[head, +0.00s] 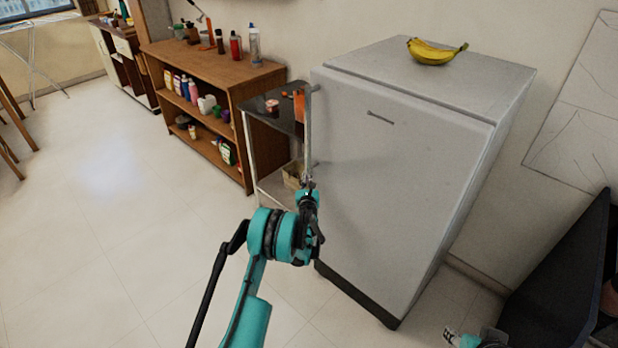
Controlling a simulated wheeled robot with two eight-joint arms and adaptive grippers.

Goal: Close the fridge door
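The light grey fridge (450,80) stands against the wall at the right. The door looks flush or nearly flush with the body, with only a thin seam along the top and right edges. I cannot tell whether it is fully shut. My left gripper (311,184) is in front of the door's left edge; whether it touches the door is unclear, and its fingers are too small to read.
A banana bunch (432,51) lies on the fridge top. A metal-framed cart (275,110) stands just left of the fridge, close to my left gripper. A wooden shelf (200,68) with bottles is further left. A dark panel (560,275) is at the right. The floor at left is clear.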

